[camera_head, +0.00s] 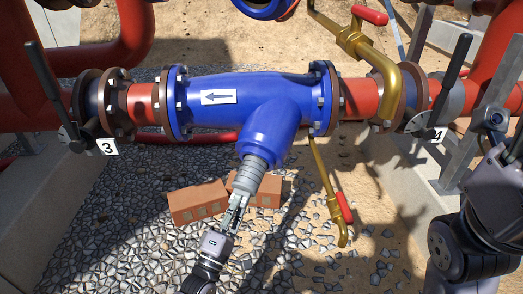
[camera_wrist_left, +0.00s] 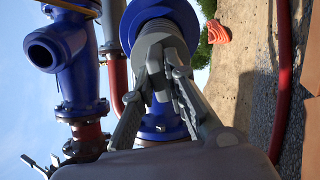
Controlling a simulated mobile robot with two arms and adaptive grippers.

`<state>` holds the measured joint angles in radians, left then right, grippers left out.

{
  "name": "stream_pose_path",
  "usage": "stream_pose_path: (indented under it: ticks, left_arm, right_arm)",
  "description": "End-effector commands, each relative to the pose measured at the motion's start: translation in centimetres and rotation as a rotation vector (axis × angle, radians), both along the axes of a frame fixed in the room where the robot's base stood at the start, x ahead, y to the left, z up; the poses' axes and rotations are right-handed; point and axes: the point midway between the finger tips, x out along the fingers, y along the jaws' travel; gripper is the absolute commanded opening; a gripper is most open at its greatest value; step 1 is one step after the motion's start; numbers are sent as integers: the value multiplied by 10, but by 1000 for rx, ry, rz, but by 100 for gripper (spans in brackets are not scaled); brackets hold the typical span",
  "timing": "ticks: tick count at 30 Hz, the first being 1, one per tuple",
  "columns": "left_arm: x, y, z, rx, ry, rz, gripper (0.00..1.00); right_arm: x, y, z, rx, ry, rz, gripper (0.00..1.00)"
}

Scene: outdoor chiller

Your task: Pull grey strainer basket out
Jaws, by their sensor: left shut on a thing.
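The grey strainer basket (camera_head: 251,174) shows as a ribbed grey cylinder at the open lower end of the blue strainer body's angled branch (camera_head: 270,132). Its upper part is hidden inside the branch. My left gripper (camera_head: 236,205) comes up from below and is shut on the basket's lower end. In the left wrist view, the gripper's fingers (camera_wrist_left: 162,82) close on the grey end piece of the basket (camera_wrist_left: 160,42), in front of the blue branch (camera_wrist_left: 158,9). My right arm shows at the lower right of the head view, but its gripper cannot be made out.
Two orange bricks (camera_head: 199,202) lie on the gravel behind my left gripper. A brass drain pipe with a red-handled valve (camera_head: 337,207) hangs right of the branch. Black-levered valves marked 3 (camera_head: 109,146) and 4 (camera_head: 437,134) flank the strainer. Gravel below is open.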

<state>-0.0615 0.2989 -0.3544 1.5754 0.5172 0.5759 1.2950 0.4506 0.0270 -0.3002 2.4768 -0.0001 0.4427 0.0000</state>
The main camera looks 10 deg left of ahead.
Motion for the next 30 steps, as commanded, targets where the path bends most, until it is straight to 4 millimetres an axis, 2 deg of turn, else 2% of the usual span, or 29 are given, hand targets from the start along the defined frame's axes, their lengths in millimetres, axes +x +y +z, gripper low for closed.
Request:
stream_pose_path:
  ticks: [24, 30]
  left_arm:
    - [-52, 10, -22, 1, -1, -1, 0]
    - [-59, 12, -24, -1, -3, 0, 0]
  right_arm:
    - [2, -1, 0, 6, 9, 3, 56]
    - [3, -1, -1, 6, 10, 3, 56]
